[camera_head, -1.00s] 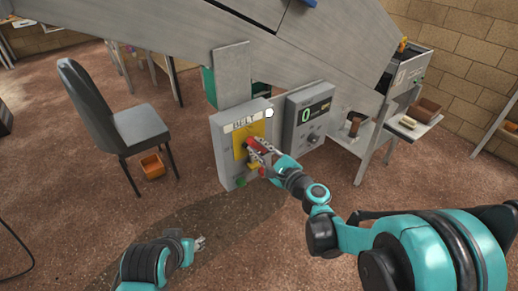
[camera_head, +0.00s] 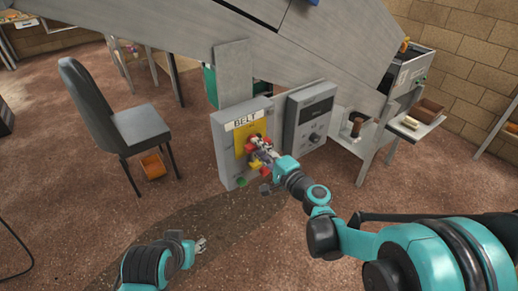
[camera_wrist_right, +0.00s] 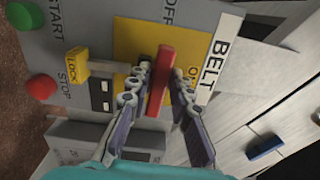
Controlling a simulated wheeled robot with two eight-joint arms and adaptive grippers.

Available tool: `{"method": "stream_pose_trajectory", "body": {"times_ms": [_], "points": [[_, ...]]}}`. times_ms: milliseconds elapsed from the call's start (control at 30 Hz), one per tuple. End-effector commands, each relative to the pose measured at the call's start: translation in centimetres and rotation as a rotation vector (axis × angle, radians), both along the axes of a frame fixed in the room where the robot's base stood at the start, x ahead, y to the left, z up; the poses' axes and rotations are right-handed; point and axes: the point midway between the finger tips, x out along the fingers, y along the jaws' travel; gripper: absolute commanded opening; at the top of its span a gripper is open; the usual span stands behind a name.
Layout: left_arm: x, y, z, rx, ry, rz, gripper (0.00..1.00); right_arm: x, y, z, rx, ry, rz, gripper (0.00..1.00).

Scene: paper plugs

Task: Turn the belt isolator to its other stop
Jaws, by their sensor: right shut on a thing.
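The belt isolator is a red handle (camera_wrist_right: 160,82) on a yellow plate (camera_wrist_right: 135,40) marked OFF and ON, on a grey box labelled BELT (camera_head: 228,150). In the right wrist view the handle stands lengthwise between the fingers, its far end towards the OFF mark. My right gripper (camera_wrist_right: 160,78) is shut on it; in the head view (camera_head: 262,152) the fingers hide much of it. My left gripper (camera_head: 201,245) is low over the floor, away from the box; its fingers are too small to read.
A yellow LOCK tab (camera_wrist_right: 76,66), red STOP button (camera_wrist_right: 40,86) and green START button (camera_wrist_right: 25,17) sit beside the handle. A grey unit with a dark display (camera_head: 315,112) adjoins the box. A chair (camera_head: 110,115) and orange bin (camera_head: 153,166) stand left.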

Motion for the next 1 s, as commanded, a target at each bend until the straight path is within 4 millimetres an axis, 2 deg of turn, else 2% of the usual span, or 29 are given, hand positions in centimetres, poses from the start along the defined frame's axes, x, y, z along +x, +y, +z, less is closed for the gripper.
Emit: {"method": "stream_pose_trajectory", "body": {"times_ms": [667, 700, 767, 1000], "points": [[-0.01, 0.0, -0.13, 0.0, 0.0, 0.0, 0.4, -0.08, 0.05, -0.15, -0.056, -0.04, 0.002, 0.0], [0.0, 0.0, -0.12, 0.0, 0.0, 0.0, 0.4, -0.08, 0.05, -0.15, -0.056, -0.04, 0.002, 0.23], [0.0, 0.0, -0.12, 0.0, 0.0, 0.0, 0.4, -0.08, 0.05, -0.15, -0.056, -0.04, 0.002, 0.36], [0.0, 0.0, -0.11, 0.0, 0.0, 0.0, 0.4, -0.04, 0.03, -0.11, -0.055, -0.039, 0.001, 0.36]]}}
